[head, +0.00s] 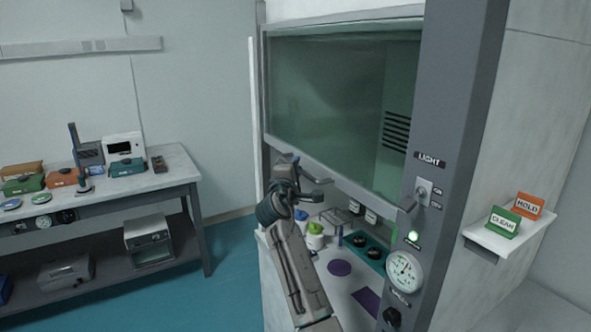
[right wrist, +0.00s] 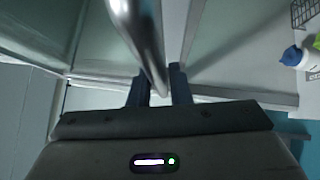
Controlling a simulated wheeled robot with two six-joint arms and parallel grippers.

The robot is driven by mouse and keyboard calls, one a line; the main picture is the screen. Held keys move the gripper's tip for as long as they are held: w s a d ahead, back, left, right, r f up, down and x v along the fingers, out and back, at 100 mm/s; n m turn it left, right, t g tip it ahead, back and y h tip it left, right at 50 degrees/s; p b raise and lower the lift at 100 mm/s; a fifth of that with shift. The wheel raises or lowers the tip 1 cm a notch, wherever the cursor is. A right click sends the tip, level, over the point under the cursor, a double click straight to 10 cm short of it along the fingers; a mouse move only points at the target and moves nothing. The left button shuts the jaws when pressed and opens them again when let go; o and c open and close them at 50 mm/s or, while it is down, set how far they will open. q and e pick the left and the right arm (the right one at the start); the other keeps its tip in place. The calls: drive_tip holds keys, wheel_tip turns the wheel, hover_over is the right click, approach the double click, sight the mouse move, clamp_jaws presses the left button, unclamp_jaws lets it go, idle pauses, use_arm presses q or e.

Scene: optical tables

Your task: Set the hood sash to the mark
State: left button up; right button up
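The fume hood's sash (head: 335,95) is a large greenish glass pane in a grey frame, and it is partly raised. Its bottom rail (head: 362,194) slopes down to the right in the head view, with an open gap below it. My right gripper (head: 298,182) is at the left part of this rail. In the right wrist view, a round metal handle bar (right wrist: 143,40) runs down between the two dark fingers (right wrist: 160,88), which appear closed around it. I cannot make out a height mark on the hood. My left gripper is out of view.
Inside the hood stand bottles (head: 315,236), a rack and a teal tray (head: 372,262). The right post carries a light switch (head: 423,190), a lit green lamp and a gauge (head: 404,271). CLEAN and HOLD signs sit on a side shelf (head: 490,243). A bench (head: 165,183) stands left.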

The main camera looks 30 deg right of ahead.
drive_tip(key=b+v, duration=0.4)
drive_tip(key=v, duration=0.6)
drive_tip(key=shift+s+a, duration=0.15)
drive_tip(key=shift+s, duration=0.15)
drive_tip(key=shift+f, duration=0.1)
